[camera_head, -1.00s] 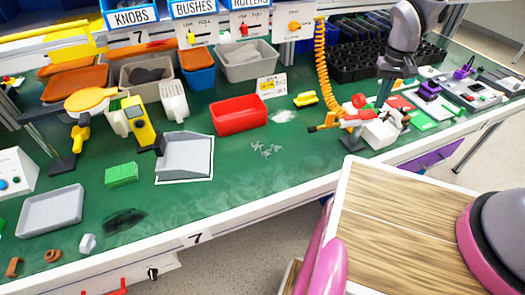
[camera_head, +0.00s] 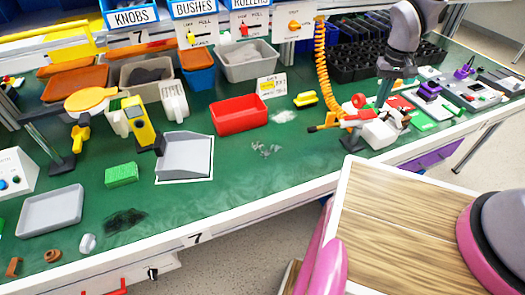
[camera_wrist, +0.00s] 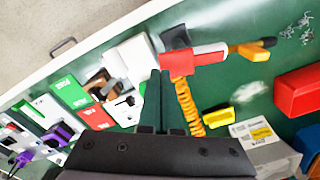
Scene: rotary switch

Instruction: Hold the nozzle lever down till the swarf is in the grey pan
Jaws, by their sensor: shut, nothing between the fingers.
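The air nozzle (camera_head: 330,124), red and orange with a coiled orange hose, sits at a white stand, its tip toward the swarf. The wrist view shows its red body (camera_wrist: 180,64) and orange tip (camera_wrist: 246,50). My gripper (camera_wrist: 160,74) is shut, its green fingertips close beside the red body; I cannot tell whether they touch the lever. In the head view my gripper (camera_head: 382,104) is partly behind the nozzle. The grey swarf (camera_head: 265,150) lies loose on the green bench and also shows in the wrist view (camera_wrist: 302,28). The grey pan (camera_head: 184,155) lies left of it, within a white outline.
A red bin (camera_head: 239,115) stands behind the swarf. A yellow object (camera_head: 305,99) lies right of the bin. A green block (camera_head: 121,175) and a grey tray (camera_head: 50,209) lie left of the pan. Green bench separates the swarf from the pan.

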